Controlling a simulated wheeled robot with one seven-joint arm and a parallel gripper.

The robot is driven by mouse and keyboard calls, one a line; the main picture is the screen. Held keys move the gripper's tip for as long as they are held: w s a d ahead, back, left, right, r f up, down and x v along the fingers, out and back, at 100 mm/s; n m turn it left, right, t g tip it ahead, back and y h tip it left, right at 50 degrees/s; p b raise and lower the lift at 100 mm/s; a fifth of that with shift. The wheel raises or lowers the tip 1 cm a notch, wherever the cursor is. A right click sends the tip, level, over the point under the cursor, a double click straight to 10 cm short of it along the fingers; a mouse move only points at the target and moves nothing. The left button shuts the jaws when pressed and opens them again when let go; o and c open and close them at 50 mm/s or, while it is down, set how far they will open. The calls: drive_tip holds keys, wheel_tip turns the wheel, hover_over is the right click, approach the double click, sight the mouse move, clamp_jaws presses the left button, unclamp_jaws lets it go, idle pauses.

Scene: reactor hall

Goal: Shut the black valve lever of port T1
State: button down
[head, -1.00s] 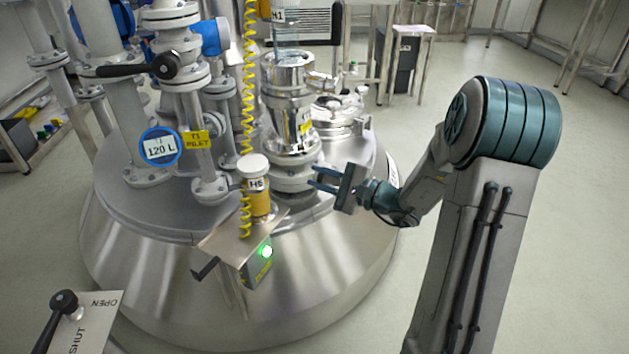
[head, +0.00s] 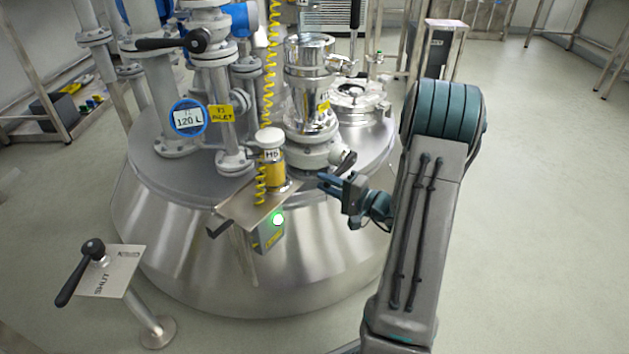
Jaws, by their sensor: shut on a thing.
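The black lever (head: 160,43) sits on the grey flanged pipework at the upper left in the head view. It points left from its round black hub, roughly level. The yellow tag (head: 221,113) below it appears to read T1 INLET. My gripper (head: 328,181) is far to the right of this lever and lower, at the right side of the steel vessel. Its jaws are shut on a small dark part (head: 346,161) that looks like a short lever beside the silver column's foot. The exact contact is too small to see.
A yellow post tagged H5 (head: 272,158) and a coiled yellow hose stand left of my gripper. A blue-rimmed 120 L gauge (head: 188,118) is below the lever. Another black lever (head: 76,275) stands on a plate marked SHUT at lower left. The floor at right is clear.

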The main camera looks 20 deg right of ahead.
drive_tip(key=shift+f, duration=0.1)
idle(0.3)
drive_tip(key=c, duration=1.2)
unclamp_jaws()
drive_tip(key=shift+c, duration=0.2)
drive_tip(key=p+v, duration=0.4)
drive_tip(key=v, duration=0.9)
drive_tip(key=shift+s+d, duration=0.25)
drive_tip(key=shift+s, duration=0.05)
drive_tip(key=shift+f, duration=0.1)
